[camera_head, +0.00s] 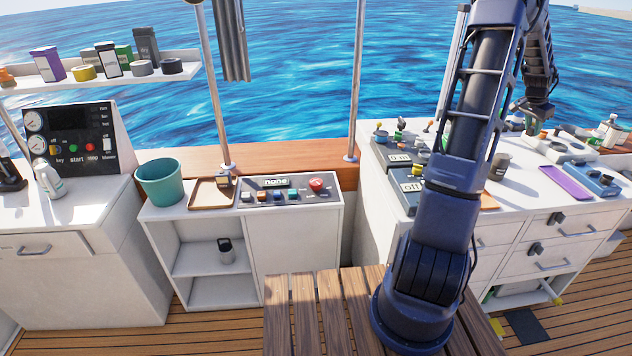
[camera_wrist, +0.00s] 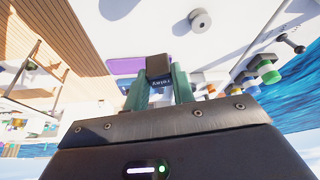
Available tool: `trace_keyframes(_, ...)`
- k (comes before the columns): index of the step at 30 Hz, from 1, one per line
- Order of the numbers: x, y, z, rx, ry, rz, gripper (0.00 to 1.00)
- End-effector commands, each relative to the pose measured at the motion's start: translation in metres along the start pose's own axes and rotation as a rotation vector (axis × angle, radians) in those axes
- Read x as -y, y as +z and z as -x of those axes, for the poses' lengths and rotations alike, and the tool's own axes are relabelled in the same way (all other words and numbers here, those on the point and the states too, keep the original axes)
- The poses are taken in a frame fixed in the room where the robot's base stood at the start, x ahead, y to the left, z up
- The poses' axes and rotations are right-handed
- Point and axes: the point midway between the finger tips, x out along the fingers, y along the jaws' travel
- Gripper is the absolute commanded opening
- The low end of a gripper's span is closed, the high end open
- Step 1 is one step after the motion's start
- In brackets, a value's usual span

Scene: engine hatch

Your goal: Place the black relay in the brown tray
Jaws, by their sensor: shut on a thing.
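The black relay (camera_wrist: 158,66) is a small dark block with a pale "relay" label. In the wrist view it sits between the two green fingers of my gripper (camera_wrist: 159,82), which is shut on it. In the head view my arm reaches over the right counter, and its wrist (camera_head: 538,105) hangs near the counter's back edge; fingers and relay cannot be made out there. The brown tray (camera_head: 207,196) lies on the low white cabinet at centre left, far left of my gripper. A small dark labelled block (camera_head: 225,181) shows at its back right corner.
A teal bucket (camera_head: 161,184) stands left of the tray, and a button panel (camera_head: 290,190) lies right of it. A metal post (camera_head: 213,90) rises behind the tray. The right counter holds a purple mat (camera_head: 567,182), a blue device (camera_head: 597,182) and several controls.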

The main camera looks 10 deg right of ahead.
Motion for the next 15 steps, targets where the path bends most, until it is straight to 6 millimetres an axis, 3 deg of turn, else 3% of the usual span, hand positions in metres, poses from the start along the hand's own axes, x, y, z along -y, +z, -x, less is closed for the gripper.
trace_keyframes(1,0.024,0.009,0.002,0.0,-0.01,0.026,0.03)
trace_keyframes(3,0.053,0.021,0.004,0.0,-0.022,0.056,0.03)
trace_keyframes(15,0.204,0.107,0.029,0.0,-0.09,0.22,0.03)
